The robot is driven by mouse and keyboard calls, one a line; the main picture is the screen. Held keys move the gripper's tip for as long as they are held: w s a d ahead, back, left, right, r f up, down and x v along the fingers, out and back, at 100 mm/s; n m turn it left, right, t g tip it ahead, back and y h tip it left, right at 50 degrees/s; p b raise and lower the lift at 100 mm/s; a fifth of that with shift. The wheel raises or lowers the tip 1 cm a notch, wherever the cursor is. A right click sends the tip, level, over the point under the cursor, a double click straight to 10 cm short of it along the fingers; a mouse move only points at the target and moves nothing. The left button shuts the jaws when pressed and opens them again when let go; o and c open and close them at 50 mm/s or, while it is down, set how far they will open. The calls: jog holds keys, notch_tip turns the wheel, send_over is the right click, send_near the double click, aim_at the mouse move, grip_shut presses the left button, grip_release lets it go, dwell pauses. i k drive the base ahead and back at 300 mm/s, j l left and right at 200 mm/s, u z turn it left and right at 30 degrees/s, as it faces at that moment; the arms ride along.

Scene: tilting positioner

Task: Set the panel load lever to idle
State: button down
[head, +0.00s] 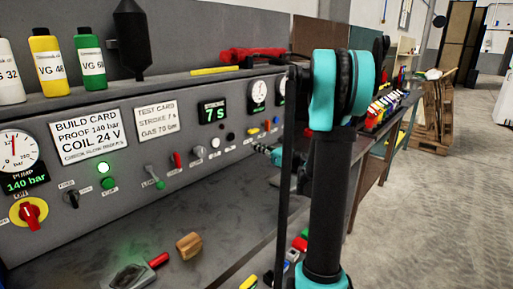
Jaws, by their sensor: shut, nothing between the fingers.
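The grey control panel (215,170) carries several levers and knobs, with labels too small to read. A metal lever with a green tip (154,178) sits low in the middle, tilted. A red lever (178,159) stands to its right. I cannot tell from the labels which one is the load lever. My gripper (258,147) shows small at the panel's right part, right of these levers, partly hidden by my arm. It is shut and empty; I cannot tell whether it touches the panel.
Bottles (47,65) stand on the top shelf. A wooden block (189,246) and a red-handled tool (132,274) lie on the bench.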

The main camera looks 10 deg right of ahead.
aim_at(160, 185)
jog(key=k+l, duration=0.8)
jog(key=l, duration=0.1)
